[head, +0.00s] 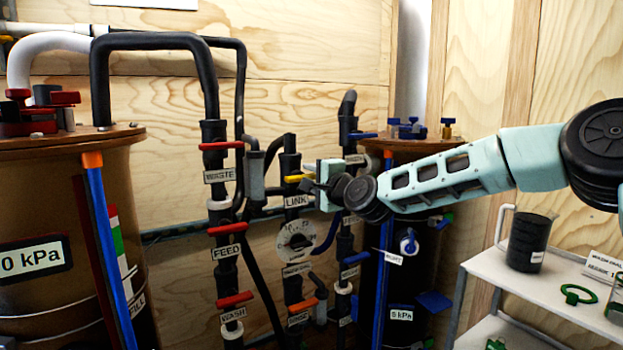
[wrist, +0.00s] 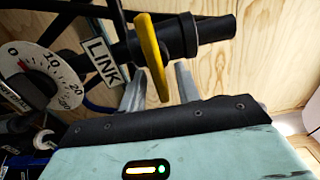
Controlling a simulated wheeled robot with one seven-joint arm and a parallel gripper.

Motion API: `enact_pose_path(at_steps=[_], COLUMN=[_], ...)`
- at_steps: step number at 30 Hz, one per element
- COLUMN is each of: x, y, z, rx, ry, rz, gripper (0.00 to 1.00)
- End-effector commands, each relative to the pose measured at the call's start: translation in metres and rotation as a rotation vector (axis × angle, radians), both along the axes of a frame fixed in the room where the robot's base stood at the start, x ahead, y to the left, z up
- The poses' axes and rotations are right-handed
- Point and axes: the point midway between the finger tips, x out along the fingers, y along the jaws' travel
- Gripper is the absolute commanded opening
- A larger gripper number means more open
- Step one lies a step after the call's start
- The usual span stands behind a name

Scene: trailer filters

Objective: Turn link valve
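The link valve has a yellow handle (wrist: 152,55) on a black pipe, beside a white LINK label (wrist: 101,62). In the head view the yellow handle (head: 298,178) sticks out sideways just above the LINK label (head: 297,201). My gripper (wrist: 161,68) is open in the wrist view. The near end of the handle lies between its two fingers, closer to the left finger, with a gap to the right finger. Contact with the left finger cannot be told. In the head view my gripper (head: 311,186) is at the handle, its fingers partly hidden.
Red handles marked WASTE (head: 221,146), FEED (head: 229,228) and WASH (head: 234,300) are on the pipe to the left. A round gauge (head: 297,241) sits below LINK. A brown tank (head: 60,200) stands left, a dark tank (head: 400,290) behind my arm, a white cart (head: 545,275) right.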

Motion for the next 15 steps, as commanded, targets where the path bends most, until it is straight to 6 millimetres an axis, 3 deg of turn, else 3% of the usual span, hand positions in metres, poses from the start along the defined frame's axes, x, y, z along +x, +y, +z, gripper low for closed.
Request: enact_pose_path(at_steps=[7,15], x=[-0.01,-0.053], y=[-0.008,-0.037], z=[0.001,0.0], rx=[0.0,-0.004], ry=[-0.001,-0.001], rz=[-0.001,-0.001], gripper=[0.33,0.33])
